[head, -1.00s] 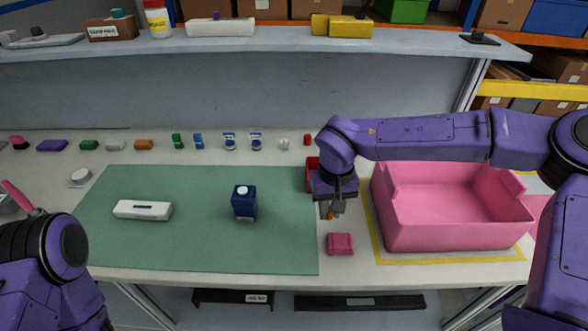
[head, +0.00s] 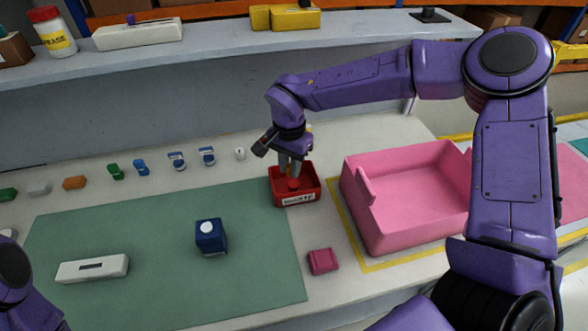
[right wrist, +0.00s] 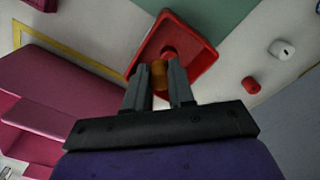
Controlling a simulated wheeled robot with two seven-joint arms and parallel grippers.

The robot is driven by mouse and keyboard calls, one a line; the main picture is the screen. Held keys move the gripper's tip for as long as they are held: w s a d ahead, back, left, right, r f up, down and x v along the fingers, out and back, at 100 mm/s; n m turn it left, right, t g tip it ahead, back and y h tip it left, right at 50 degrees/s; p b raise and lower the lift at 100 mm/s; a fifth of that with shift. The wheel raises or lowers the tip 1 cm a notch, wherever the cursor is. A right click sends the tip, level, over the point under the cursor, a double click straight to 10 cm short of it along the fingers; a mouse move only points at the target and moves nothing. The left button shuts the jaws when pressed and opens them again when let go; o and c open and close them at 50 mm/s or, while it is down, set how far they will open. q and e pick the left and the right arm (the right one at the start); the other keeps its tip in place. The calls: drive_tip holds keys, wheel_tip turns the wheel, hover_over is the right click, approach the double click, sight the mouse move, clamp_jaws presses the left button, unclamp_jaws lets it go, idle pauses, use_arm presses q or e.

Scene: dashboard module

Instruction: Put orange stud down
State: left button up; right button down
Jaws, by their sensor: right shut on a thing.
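My right gripper (head: 291,172) is over the red tray (head: 297,201) in the head view, fingers pointing down. In the right wrist view its two fingers (right wrist: 160,85) are shut on the orange stud (right wrist: 160,74). The stud is hard to make out in the head view. The red tray (right wrist: 205,54) lies just beyond the fingertips in the wrist view, with a red round piece (right wrist: 170,52) inside it. I cannot tell whether the stud touches the tray. Only a part of my left arm shows at the lower left; its gripper is out of view.
A large pink bin (head: 375,233) stands right of the tray. A small pink block (head: 322,261) lies in front. The green mat (head: 150,225) holds a white module (head: 92,268) and a blue carton (head: 210,236). Several small parts line the back.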

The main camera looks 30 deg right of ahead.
sight(294, 184)
drive_tip(key=f, duration=0.1)
drive_tip(key=w+d+f, duration=0.2)
drive_tip(key=shift+w+f+p, duration=0.1)
drive_tip(key=shift+f+p, duration=0.2)
drive_tip(key=shift+p, duration=0.05)
wheel_tip(294, 184, down, 4)
drive_tip(key=shift+d+r, duration=0.15)
drive_tip(key=shift+r, duration=0.1)
drive_tip(key=shift+w+f, duration=0.1)
drive_tip(key=shift+w, duration=0.1)
drive_tip(key=shift+s+f, duration=0.15)
drive_tip(key=shift+f, duration=0.05)
drive_tip(key=shift+f, duration=0.15)
drive_tip(key=c, duration=1)
unclamp_jaws()
drive_tip(key=shift+o, duration=0.2)
